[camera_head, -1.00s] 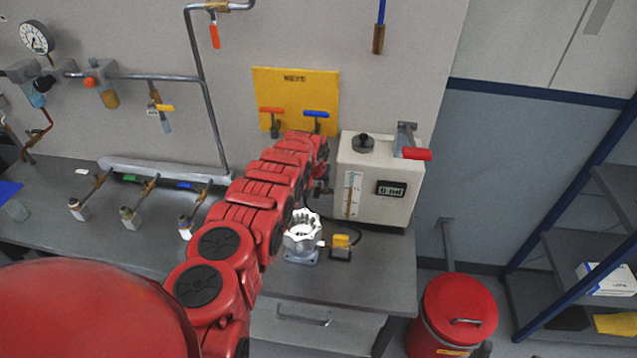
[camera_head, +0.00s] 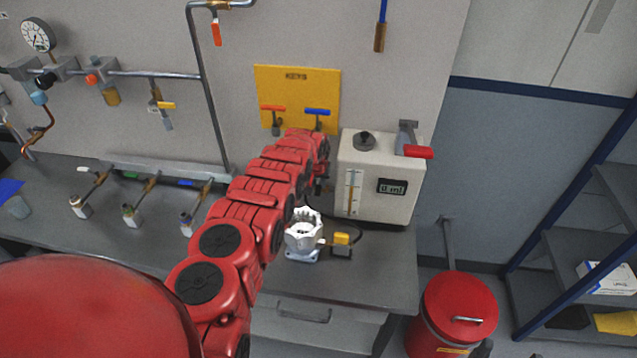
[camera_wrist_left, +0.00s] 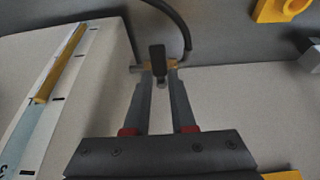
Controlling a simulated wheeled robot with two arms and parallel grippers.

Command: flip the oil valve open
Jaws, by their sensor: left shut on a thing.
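The oil dispenser (camera_head: 362,210) is a cream box on the bench with a sight gauge and a small display reading in ml. Its side shows in the left wrist view (camera_wrist_left: 104,75). The oil valve there has a small black lever (camera_wrist_left: 157,57) on a brass and grey fitting. My left gripper (camera_wrist_left: 160,78) is closed around the lever, one finger on each side. In the head view the gripper is mostly hidden at the end of my red arm, beside the dispenser's left face. A light metal housing (camera_head: 303,238) stands below it. My right gripper is out of view.
A small yellow-topped block (camera_head: 341,243) sits on the bench by the housing. A yellow panel (camera_head: 297,85) with red and blue handles is on the wall behind. Pipes and fittings line the left. A red bin (camera_head: 459,310) stands right of the bench.

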